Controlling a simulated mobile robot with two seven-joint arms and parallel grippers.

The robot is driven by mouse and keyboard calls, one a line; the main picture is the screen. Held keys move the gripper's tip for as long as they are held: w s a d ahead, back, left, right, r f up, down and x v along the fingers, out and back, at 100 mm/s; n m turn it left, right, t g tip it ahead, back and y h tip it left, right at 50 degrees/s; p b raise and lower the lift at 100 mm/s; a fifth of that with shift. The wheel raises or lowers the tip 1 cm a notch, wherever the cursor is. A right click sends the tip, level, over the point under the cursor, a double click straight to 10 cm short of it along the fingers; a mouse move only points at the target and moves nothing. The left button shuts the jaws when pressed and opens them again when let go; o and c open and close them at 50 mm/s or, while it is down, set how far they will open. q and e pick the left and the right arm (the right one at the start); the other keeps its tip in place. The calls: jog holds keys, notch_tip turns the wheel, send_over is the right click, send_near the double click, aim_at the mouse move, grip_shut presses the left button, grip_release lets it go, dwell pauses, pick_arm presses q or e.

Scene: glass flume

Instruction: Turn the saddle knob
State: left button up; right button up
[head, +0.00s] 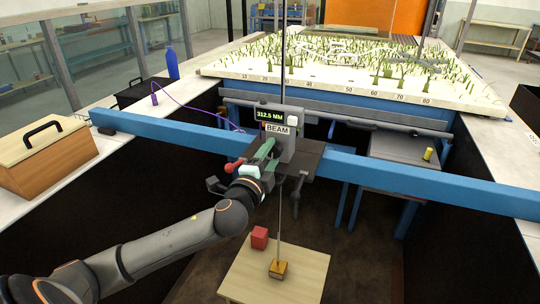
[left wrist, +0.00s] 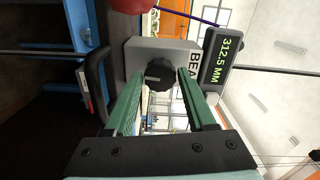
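The saddle (head: 284,146) is a grey block with a "BEAM" label, sitting on a blue beam (head: 400,178). Its display (head: 269,114) reads 312.5 MM, and the display also shows in the left wrist view (left wrist: 228,55). The black ribbed saddle knob (left wrist: 160,74) is on the grey face in the left wrist view. The knob is hidden by the gripper in the head view. My right gripper is not in view.
A red ball-ended lever (head: 231,167) is close beside the left gripper. A thin rod hangs from the saddle to a brass block (head: 278,269) on a small wooden table (head: 300,278), near a red cube (head: 259,238). A planted flume bed (head: 340,83) lies behind.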

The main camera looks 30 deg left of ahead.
pick_arm(q)
jog(key=o, duration=0.3)
jog(key=b+v, duration=0.2)
jog(key=v, duration=1)
jog(key=shift+s, duration=0.3)
